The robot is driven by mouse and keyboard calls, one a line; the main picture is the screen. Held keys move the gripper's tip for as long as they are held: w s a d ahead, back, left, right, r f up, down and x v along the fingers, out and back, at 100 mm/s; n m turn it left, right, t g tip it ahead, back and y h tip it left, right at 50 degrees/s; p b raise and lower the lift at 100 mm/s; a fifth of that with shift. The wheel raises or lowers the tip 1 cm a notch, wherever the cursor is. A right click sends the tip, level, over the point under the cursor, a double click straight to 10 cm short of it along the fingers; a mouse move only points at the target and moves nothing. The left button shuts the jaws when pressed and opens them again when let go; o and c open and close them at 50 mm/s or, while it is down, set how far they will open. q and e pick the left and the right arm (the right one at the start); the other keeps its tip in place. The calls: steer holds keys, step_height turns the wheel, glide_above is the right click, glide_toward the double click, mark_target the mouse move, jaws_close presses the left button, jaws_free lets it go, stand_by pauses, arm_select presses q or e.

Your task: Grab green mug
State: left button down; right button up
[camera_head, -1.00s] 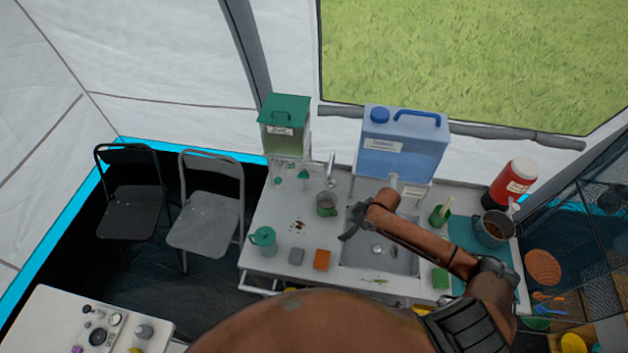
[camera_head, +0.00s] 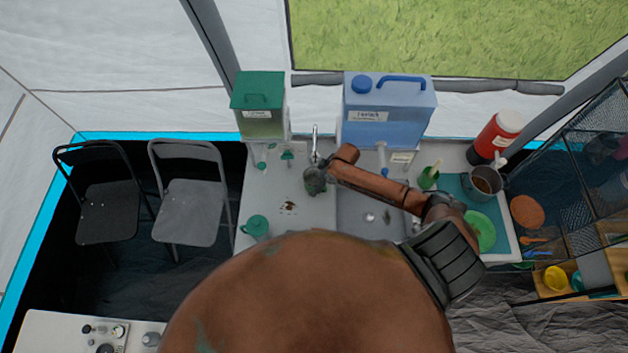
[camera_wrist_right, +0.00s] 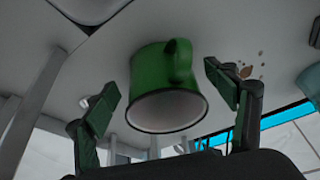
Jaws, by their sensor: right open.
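The green mug (camera_wrist_right: 165,85) shows large in the right wrist view, with its pale inside facing the bottom of the picture and its handle towards the camera. My right gripper (camera_wrist_right: 167,92) is open, with one finger to each side of the mug and a visible gap at each. In the head view the mug (camera_head: 315,180) stands on the counter left of the sink, below the tap, partly hidden by my right gripper (camera_head: 325,173). A second green vessel with a handle (camera_head: 255,227) stands nearer on the counter's left. My left gripper is not in view.
A green-lidded dispenser (camera_head: 258,110) and a blue water container (camera_head: 387,112) stand at the back. The sink (camera_head: 369,215) is right of the mug. A green cup (camera_head: 428,178), a metal pot (camera_head: 485,183) and a red jug (camera_head: 494,140) are at the right. My arm hides the front counter.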

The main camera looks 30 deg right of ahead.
steer(key=shift+w+a+f, duration=0.1)
steer(key=shift+a+f, duration=0.05)
steer(key=shift+f, duration=0.5)
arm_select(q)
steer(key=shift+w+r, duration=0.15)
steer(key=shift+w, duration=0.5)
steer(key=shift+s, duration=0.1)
arm_select(e)
steer(key=shift+c, duration=0.3)
steer(key=c, duration=1.5)
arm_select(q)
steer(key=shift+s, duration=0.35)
arm_select(e)
steer(key=shift+o, duration=0.2)
steer(key=shift+r, duration=0.25)
